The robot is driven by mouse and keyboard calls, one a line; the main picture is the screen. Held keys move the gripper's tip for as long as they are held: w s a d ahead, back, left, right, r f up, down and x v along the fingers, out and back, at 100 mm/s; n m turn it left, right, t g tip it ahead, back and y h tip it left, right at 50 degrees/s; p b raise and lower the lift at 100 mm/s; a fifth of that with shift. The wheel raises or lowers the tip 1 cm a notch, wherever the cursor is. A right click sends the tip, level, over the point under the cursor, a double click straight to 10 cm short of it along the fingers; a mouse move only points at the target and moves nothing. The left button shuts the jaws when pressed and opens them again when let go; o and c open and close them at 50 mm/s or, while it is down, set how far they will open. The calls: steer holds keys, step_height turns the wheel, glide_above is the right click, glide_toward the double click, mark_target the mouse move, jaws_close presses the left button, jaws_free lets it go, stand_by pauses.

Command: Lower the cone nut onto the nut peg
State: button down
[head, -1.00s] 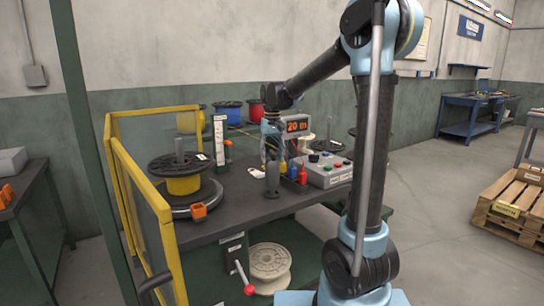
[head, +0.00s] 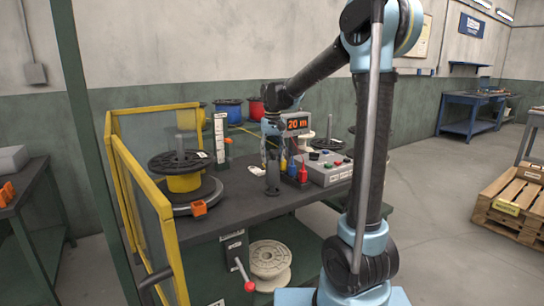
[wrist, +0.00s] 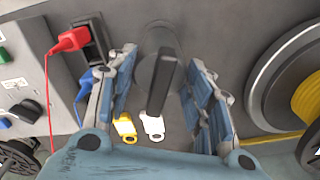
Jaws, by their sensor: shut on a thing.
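My gripper (head: 272,150) is above the workbench, pointing down. In the wrist view its two fingers (wrist: 160,75) stand either side of a dark grey round piece with a flat bar across it, which I take as the cone nut (wrist: 165,88), and they are shut on it. In the head view the nut is small and mostly hidden by the fingers. The nut peg looks to be the dark upright post (head: 272,182) on the bench, directly under the gripper. From here I cannot tell whether nut and post touch.
A black spool with yellow wire (head: 184,183) sits left on a round base, behind a yellow-framed guard (head: 140,190). A grey control box (head: 325,170) stands right, with red and blue pieces beside it. White and yellow tags (wrist: 125,127) lie near the gripper.

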steer(key=shift+f, duration=1.4)
steer(key=c, duration=0.7)
jaws_free()
step_height(320, 180, up, 12)
steer(key=shift+f, duration=0.1)
